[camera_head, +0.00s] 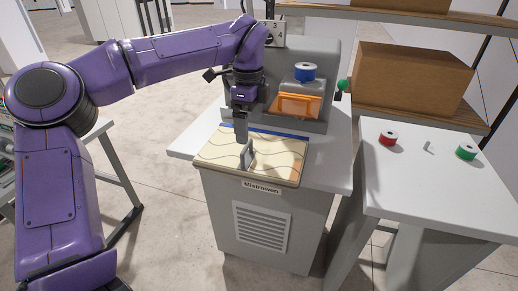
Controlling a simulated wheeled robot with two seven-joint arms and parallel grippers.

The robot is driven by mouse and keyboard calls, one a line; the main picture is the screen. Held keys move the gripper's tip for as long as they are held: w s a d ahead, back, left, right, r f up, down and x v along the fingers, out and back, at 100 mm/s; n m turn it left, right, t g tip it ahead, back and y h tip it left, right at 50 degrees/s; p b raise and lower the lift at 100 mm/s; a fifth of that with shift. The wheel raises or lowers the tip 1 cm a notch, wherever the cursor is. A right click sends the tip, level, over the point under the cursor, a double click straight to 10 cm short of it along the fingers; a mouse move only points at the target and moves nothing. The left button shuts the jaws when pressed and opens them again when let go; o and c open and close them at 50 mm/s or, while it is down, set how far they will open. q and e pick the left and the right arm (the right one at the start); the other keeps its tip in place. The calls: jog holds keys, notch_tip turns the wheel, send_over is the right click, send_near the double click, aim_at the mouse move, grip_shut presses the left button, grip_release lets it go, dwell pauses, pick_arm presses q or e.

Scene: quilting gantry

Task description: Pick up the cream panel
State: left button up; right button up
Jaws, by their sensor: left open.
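The cream panel (275,157) lies flat on top of the grey machine cabinet, with wavy lines across its face and a blue strip along its far edge. My left gripper (243,143) points down over the middle of the panel from the purple arm. Its jaws are open, with nothing visibly held between them. An upright grey piece stands close under the fingers at the panel's middle; I cannot tell whether it touches them. My right gripper is out of view.
Behind the panel stands the grey machine head (336,70) with an orange part (296,106) and a blue spool (305,72). A white table (420,190) at right holds a red spool (388,138) and a green spool (466,151).

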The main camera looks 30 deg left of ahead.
aim_at(246, 149)
pick_arm(q)
jog(key=f, duration=0.2)
jog(key=f+p, duration=0.1)
jog(key=f, duration=0.2)
jog(key=s+f+p, duration=0.1)
jog(key=f, duration=0.2)
jog(key=shift+a, duration=0.3)
jog(key=c, duration=1.4)
